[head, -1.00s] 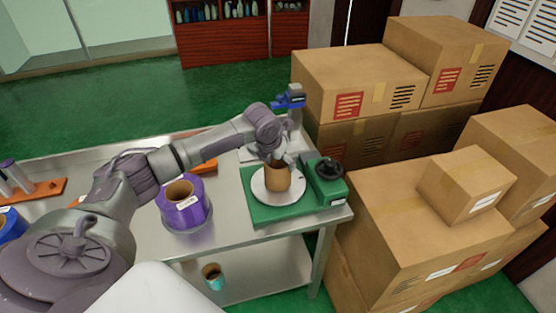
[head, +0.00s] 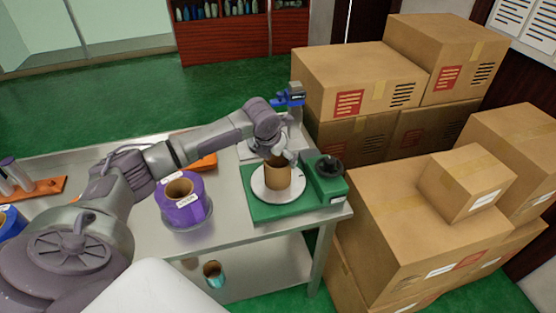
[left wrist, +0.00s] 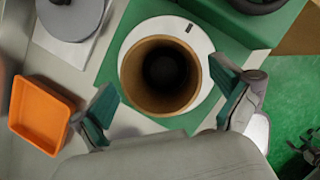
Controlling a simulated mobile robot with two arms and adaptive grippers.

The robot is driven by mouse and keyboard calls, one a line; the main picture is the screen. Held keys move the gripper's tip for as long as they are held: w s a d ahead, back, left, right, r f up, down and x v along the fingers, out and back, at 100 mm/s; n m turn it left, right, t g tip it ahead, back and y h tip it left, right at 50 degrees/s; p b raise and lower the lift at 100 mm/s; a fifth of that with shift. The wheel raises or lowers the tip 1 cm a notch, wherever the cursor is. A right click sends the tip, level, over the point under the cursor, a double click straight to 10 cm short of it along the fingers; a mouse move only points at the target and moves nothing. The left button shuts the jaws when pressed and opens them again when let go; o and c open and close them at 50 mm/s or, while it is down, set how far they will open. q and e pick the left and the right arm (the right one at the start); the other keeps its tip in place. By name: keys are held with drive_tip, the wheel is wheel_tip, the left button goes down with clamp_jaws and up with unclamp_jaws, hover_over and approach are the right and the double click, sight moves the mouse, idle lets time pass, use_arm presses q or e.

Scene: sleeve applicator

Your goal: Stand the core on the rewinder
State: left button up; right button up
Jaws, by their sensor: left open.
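The brown cardboard core (head: 277,176) stands upright on the white round plate (head: 262,193) of the green rewinder (head: 325,186). The left wrist view looks down into the open top of the core (left wrist: 160,76), with the white plate (left wrist: 203,45) around its base. My left gripper (head: 280,158) is at the core's top on its far side. In the left wrist view my left gripper (left wrist: 168,104) is open, its fingers spread to either side of the core's near edge. Contact between fingers and core cannot be told. My right gripper is not in view.
A purple roll (head: 182,205) stands left of the rewinder on the metal table (head: 225,228). An orange tray (left wrist: 42,115) lies beside it. A blue-topped device (head: 289,97) is behind the rewinder. Cardboard boxes (head: 425,225) crowd the right side.

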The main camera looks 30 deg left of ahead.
use_arm(q)
drive_tip(key=v, duration=1)
drive_tip(key=shift+r+b, duration=0.3)
drive_tip(key=shift+b, duration=0.05)
drive_tip(key=shift+s, duration=0.1)
